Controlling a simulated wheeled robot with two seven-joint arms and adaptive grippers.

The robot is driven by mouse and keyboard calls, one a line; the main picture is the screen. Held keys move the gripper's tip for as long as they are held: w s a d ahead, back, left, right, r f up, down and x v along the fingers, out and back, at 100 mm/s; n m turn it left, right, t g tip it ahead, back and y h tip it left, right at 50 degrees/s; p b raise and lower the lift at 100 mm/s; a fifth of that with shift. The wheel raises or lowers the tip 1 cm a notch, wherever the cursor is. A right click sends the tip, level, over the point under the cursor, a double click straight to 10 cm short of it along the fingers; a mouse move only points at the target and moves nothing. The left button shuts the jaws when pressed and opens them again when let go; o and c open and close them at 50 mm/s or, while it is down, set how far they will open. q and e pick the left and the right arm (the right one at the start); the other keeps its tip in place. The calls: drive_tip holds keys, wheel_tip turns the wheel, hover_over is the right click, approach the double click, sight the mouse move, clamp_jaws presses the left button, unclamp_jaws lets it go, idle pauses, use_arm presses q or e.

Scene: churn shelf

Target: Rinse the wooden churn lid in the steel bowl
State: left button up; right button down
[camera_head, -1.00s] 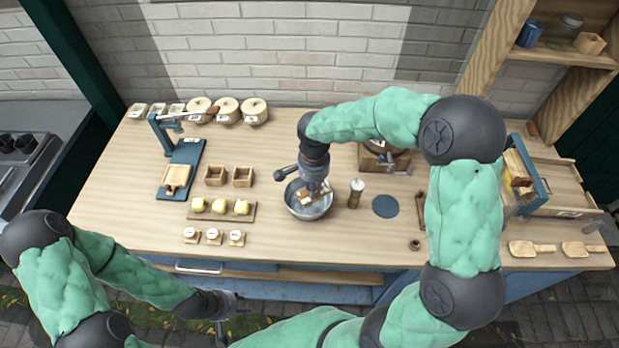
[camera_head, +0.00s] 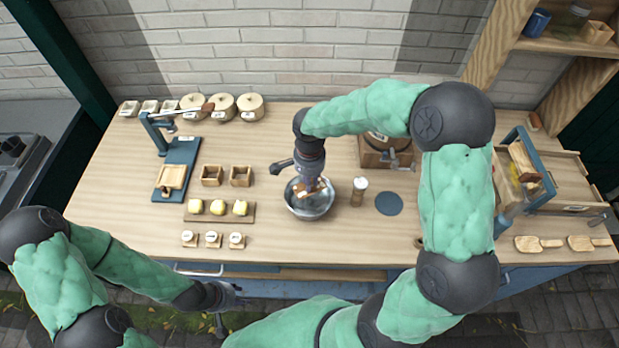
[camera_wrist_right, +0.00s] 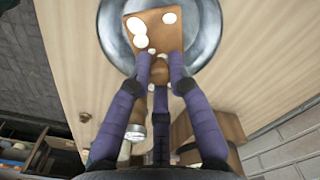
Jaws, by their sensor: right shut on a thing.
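The steel bowl (camera_head: 318,210) stands on the counter near its front middle. My right gripper (camera_head: 312,182) points down over the bowl and is shut on the wooden churn lid (camera_head: 302,191). In the right wrist view the fingers (camera_wrist_right: 160,66) close around the lid's knob. The lid (camera_wrist_right: 168,38) is a brown board with several white round patches and lies within the outline of the bowl (camera_wrist_right: 205,30). I cannot tell whether it touches the bowl. My left gripper (camera_head: 228,302) is empty and looks open, in front of the counter edge.
A shaker (camera_head: 358,191) stands close right of the bowl, with a blue disc (camera_head: 389,203) beyond it. A board with yellow lumps (camera_head: 219,208) lies to the left. A wooden churn (camera_head: 387,151) stands behind. The counter between bowl and yellow lumps is clear.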

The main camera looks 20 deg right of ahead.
wheel_tip(320, 180, down, 2)
drive_tip(key=shift+f+b, duration=0.15)
drive_tip(key=shift+b, duration=0.45)
drive_tip(key=shift+f+b, duration=2.35)
drive_tip(key=shift+f, duration=0.5)
drive_tip(key=shift+w+a, duration=0.1)
drive_tip(key=shift+a, duration=0.15)
drive_tip(key=shift+d+b, duration=0.3)
drive_tip(key=shift+a, duration=0.3)
drive_tip(key=shift+r, duration=0.15)
drive_tip(key=shift+r+p, duration=2.25)
drive_tip(key=shift+r, duration=1.45)
drive_tip(key=shift+r, duration=0.1)
